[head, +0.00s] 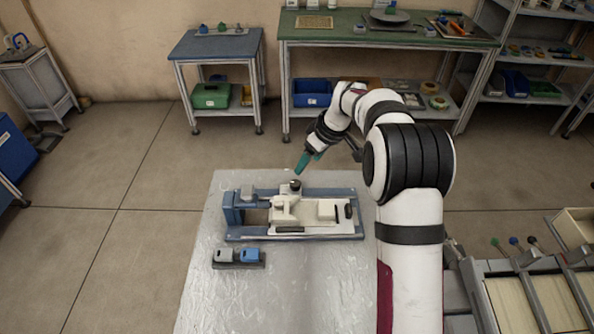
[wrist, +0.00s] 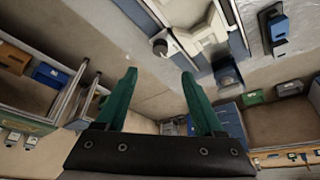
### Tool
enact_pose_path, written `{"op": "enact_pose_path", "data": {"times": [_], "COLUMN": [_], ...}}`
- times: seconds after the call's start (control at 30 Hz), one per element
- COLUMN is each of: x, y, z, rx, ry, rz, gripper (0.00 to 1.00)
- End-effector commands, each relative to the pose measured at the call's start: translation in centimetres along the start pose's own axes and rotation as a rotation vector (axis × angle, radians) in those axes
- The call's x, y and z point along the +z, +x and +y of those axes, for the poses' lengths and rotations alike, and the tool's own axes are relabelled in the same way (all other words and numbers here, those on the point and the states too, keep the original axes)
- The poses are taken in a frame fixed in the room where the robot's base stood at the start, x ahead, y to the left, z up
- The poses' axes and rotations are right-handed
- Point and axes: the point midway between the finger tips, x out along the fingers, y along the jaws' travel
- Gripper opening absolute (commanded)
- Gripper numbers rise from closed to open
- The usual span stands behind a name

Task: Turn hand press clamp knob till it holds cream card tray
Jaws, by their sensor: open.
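The hand press has a blue-grey frame (head: 232,212) and stands on the pale bench. The cream card tray (head: 335,212) lies within the frame, and the press also shows at the top of the wrist view (wrist: 240,45). A dark-topped round knob (head: 295,185) stands at the tray's back edge; it also shows in the wrist view (wrist: 160,45). My gripper (head: 304,162) has teal fingers and hangs just above and behind the knob, apart from it. In the wrist view its fingers (wrist: 158,77) are spread and empty, with the knob beyond the gap between their tips.
A small dark holder with a grey block (head: 223,255) and a blue block (head: 250,255) sits at the press's front left. The pale bench (head: 290,300) is clear in front. My arm comes in from the right. A green-topped worktable (head: 340,30) stands well behind.

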Motion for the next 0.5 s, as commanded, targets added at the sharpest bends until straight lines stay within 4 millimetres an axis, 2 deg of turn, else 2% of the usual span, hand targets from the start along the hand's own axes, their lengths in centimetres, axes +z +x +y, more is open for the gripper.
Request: {"op": "enact_pose_path", "data": {"times": [0.1, 0.3, 0.5], "x": [0.1, 0.1, 0.1], "y": [3.8, 9.1, 11.4], "z": [-0.1, -0.1, 0.0], "rx": [-0.004, -0.001, 0.001], "ry": [0.002, 0.002, 0.003], "rz": [-0.004, -0.003, -0.001], "gripper": [0.70, 0.70, 0.70]}}
